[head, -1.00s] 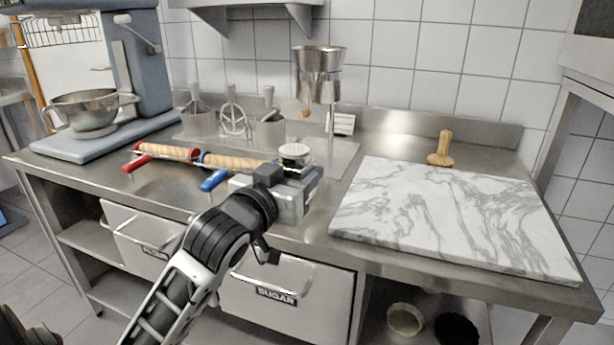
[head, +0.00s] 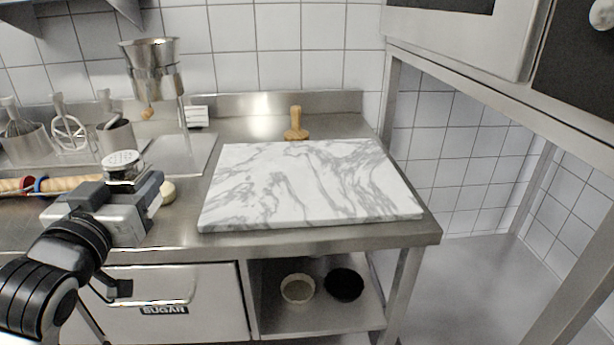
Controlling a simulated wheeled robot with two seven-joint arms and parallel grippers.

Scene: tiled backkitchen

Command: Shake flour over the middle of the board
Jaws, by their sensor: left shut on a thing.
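The board is a white marble slab with grey veins (head: 310,185), lying flat on the steel counter in the middle of the head view. My left gripper (head: 128,182) is at the left, over the counter's front part and apart from the board. It is shut on a shaker (head: 122,160), whose round, pale, speckled top shows above the fingers. The shaker looks upright, and its lower body is hidden by the gripper. The top of the board is bare, with no flour visible on it. My right gripper is not in view.
A wooden tamper-like tool (head: 295,125) stands behind the board. A metal funnel on a stand (head: 152,75) is at the back left. Rolling pins (head: 68,184) lie left of my gripper, and a small pale round thing (head: 168,192) sits just right of it. Two bowls are on the shelf below.

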